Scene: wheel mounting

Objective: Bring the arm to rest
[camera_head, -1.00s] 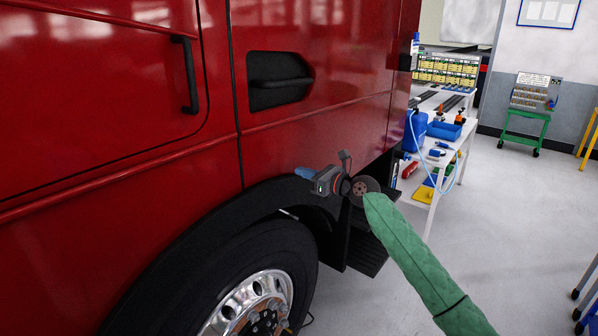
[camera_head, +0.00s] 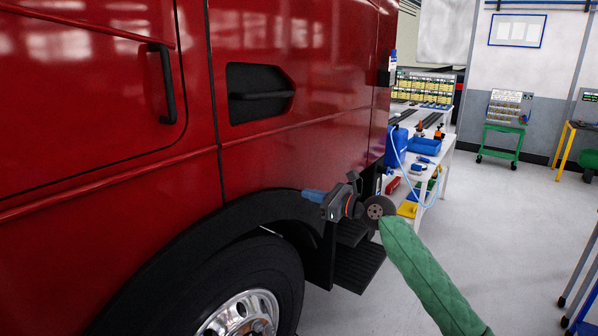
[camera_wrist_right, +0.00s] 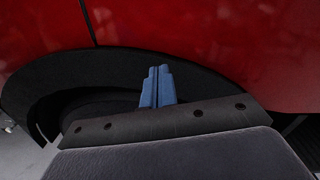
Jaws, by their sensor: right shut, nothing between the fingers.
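My right arm, in a green sleeve, comes in from the lower right in the head view. My right gripper (camera_head: 312,195) has blue fingers pressed together with nothing between them. It hangs in front of the red truck's wheel arch, above and right of the wheel (camera_head: 245,295). In the right wrist view the shut blue fingers (camera_wrist_right: 157,88) point toward the dark wheel arch (camera_wrist_right: 60,75) and the red body panel. I cannot tell the exact gap between the fingertips and the truck. My left gripper is out of view.
The red truck (camera_head: 110,110) fills the left side. A black step (camera_head: 358,265) lies below my right gripper. A white workbench (camera_head: 443,165) with blue bins and tools stands behind. A green stand (camera_head: 500,140) is by the wall. The grey floor at right is open.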

